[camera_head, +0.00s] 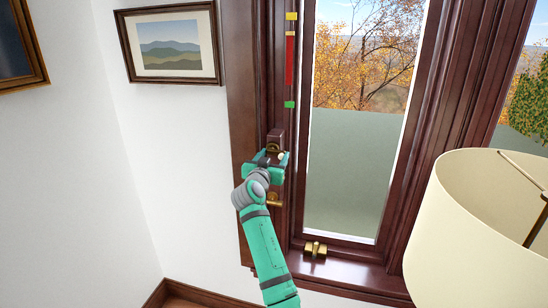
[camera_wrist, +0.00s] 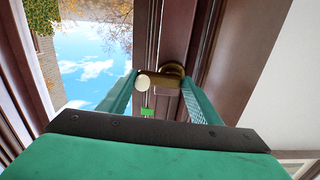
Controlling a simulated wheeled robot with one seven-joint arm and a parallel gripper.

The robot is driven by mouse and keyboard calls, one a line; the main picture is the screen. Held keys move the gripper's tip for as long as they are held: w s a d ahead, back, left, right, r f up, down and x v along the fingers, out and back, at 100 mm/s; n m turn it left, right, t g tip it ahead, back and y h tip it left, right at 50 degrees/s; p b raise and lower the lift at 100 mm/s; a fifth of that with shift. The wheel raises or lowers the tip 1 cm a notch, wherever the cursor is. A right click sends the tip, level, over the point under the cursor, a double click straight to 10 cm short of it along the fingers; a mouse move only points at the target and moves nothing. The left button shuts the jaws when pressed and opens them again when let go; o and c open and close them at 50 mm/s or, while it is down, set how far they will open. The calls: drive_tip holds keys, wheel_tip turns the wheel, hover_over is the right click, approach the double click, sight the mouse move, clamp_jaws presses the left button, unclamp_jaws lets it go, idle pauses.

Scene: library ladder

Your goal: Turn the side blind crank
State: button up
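The side blind crank is fixed to the dark wooden window frame. In the wrist view its round brass hub (camera_wrist: 174,70) and its pale round knob (camera_wrist: 142,83) show. In the head view its brown housing (camera_head: 276,138) shows just above my gripper, and the rest is mostly hidden by it. My gripper (camera_head: 268,158) is at the crank. In the wrist view its two green fingers (camera_wrist: 160,78) stand wide apart. The crank arm lies across the gap, with the knob close to the left fingertip; I cannot tell whether they touch. A grey-green blind (camera_head: 350,165) covers the lower window pane.
A strip with a red bar (camera_head: 290,62), yellow marks and a green mark (camera_head: 289,104) runs up the frame above the crank. A brass handle (camera_head: 274,200) is below my gripper. A brass latch (camera_head: 315,248) sits on the sill. A cream lampshade (camera_head: 475,230) fills the lower right.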

sight(268, 149)
drive_tip(key=c, duration=0.4)
drive_tip(key=shift+c, duration=0.2)
drive_tip(key=n, duration=0.4)
drive_tip(key=shift+r, duration=0.4)
drive_tip(key=n, duration=0.5)
drive_tip(key=shift+a+r, duration=0.3)
drive_tip(key=shift+r, duration=0.1)
drive_tip(key=n, duration=0.4)
drive_tip(key=shift+w+a+r+n, duration=0.15)
drive_tip(key=shift+a+r+n, duration=0.15)
drive_tip(key=shift+a, duration=0.05)
drive_tip(key=shift+w+a+n, duration=0.1)
drive_tip(key=shift+a+n, duration=0.15)
drive_tip(key=shift+n, duration=0.9)
drive_tip(key=shift+a+n, duration=0.2)
drive_tip(key=shift+n, duration=0.95)
